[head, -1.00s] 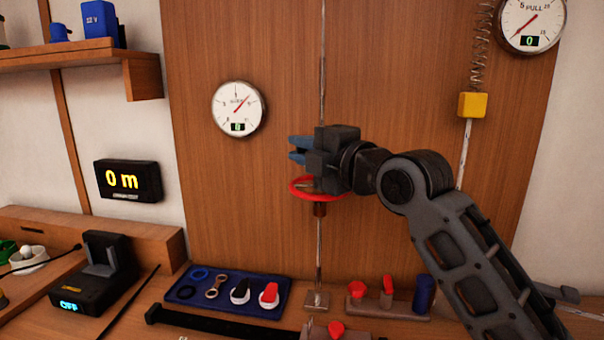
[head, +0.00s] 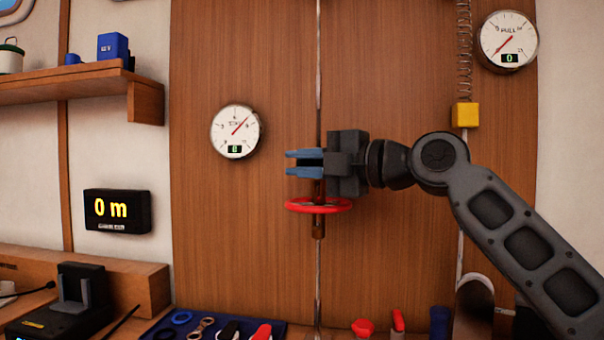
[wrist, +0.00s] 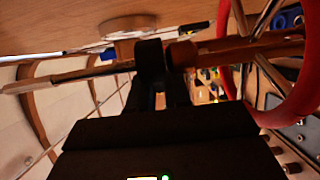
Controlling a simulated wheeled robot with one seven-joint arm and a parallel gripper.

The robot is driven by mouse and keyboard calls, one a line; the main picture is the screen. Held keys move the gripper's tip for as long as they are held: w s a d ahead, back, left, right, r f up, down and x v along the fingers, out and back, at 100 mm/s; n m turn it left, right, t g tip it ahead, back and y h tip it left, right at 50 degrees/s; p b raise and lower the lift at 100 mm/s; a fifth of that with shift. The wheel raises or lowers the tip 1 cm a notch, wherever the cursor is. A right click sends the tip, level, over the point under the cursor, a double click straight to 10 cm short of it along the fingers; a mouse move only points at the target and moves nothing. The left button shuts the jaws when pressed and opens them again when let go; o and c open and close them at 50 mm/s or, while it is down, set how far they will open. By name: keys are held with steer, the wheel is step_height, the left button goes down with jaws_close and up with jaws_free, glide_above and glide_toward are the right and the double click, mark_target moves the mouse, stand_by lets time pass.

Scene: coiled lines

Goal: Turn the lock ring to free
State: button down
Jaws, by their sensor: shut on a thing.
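A thin upright rod (head: 319,90) runs up the wooden panel, with a red handwheel (head: 330,206) around it. A brown collar (head: 318,190) shows just above the wheel, and brown shows below it too. My gripper (head: 305,162), with blue fingers, is level just above the wheel, shut around the rod. I take what it holds to be the lock ring, mostly hidden by the fingers. In the wrist view the fingers (wrist: 167,60) close across the rod line, with the red wheel (wrist: 292,105) to the right. I cannot read the lock ring's position.
A round gauge (head: 236,132) hangs left of the rod, a pull gauge (head: 508,40) at top right. A yellow block (head: 465,115) hangs under a spring. A display (head: 117,210) reads 0 m. A blue tray (head: 214,328) of small parts lies on the bench below.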

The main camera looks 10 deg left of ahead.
steer(key=shift+f, duration=0.1)
steer(key=c, duration=1.2)
jaws_free()
steer(key=shift+o, duration=0.2)
steer(key=p, duration=0.3)
steer(key=shift+a+r+m+t, duration=0.1)
steer(key=shift+r+m+t, duration=0.3)
steer(key=m+t+h+p, duration=0.1)
steer(key=p, duration=0.2)
steer(key=t+h+p, duration=0.1)
steer(key=p, duration=0.3)
steer(key=shift+w+a+m+t, duration=0.2)
steer(key=shift+w+m+t, duration=0.1)
steer(key=shift+m, duration=0.1)
